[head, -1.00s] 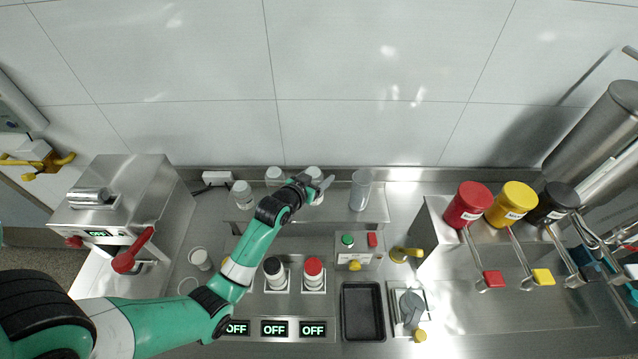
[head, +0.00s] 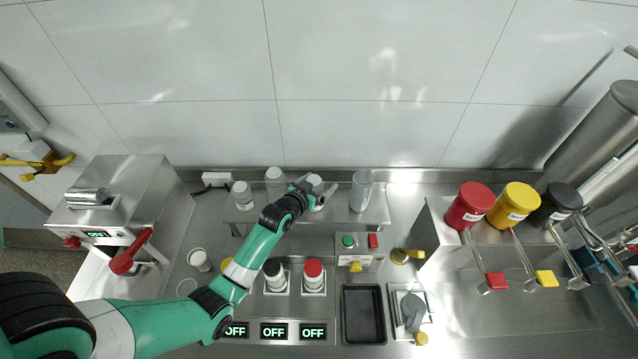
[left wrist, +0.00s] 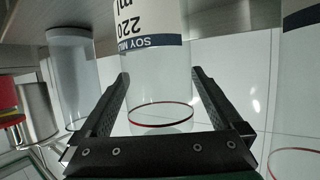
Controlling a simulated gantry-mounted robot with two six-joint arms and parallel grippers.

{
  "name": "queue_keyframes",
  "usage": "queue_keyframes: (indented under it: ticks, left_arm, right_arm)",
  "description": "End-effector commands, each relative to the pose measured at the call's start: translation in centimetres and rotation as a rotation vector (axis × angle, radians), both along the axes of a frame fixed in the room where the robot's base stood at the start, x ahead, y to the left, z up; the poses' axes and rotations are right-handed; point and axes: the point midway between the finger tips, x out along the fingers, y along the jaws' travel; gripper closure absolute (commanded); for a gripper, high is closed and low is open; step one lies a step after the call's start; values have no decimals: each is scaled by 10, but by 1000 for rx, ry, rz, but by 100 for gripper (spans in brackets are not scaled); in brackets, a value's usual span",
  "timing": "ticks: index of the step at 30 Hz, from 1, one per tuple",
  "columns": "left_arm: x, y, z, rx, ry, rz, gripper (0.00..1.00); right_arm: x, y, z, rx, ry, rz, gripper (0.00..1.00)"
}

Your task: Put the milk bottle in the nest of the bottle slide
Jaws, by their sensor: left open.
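The milk bottle (left wrist: 155,65), clear with a white and dark blue "SOY MILK" label and a red ring, stands between the fingers of my left gripper (left wrist: 160,74). The fingers are open on both sides of it; contact is not clear. In the head view my left gripper (head: 319,187) is at the back shelf, and the milk bottle (head: 316,200) is partly hidden by it. I cannot tell for sure which fixture is the bottle slide or its nest. My right gripper does not show.
Two similar bottles (head: 243,195) (head: 275,178) stand left of the gripper on the shelf, and a clear cylinder (head: 360,192) to its right. In front are black and red capped bottles (head: 313,270), a button box (head: 358,246) and a black tray (head: 363,312).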

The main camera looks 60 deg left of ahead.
Motion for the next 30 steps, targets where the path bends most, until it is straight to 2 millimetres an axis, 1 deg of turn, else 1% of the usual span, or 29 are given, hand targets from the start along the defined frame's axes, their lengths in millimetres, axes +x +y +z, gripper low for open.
queue_keyframes:
  ticks: [3, 4, 8, 12, 15, 19, 24, 30]
  left_arm:
    - [-1, -1, 0, 0, 0, 0, 0]
    - [-3, -2, 2, 0, 0, 0, 0]
    - [-18, -12, 10, 0, 2, 0, 0]
    - [-47, -30, 12, -1, 3, 1, 0]
    - [-65, -42, 24, 1, 2, -1, 0]
    - [-83, -54, 32, 0, 1, 0, 0]
    - [-93, -60, 36, 0, 2, 0, 0]
    - [-93, -60, 36, 0, 2, 0, 0]
  right_arm:
    - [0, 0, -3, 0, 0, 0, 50]
    - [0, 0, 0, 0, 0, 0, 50]
    - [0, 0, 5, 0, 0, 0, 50]
    - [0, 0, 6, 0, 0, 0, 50]
    - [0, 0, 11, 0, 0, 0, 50]
    - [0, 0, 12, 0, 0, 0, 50]
    - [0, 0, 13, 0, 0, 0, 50]
    - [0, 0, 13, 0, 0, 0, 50]
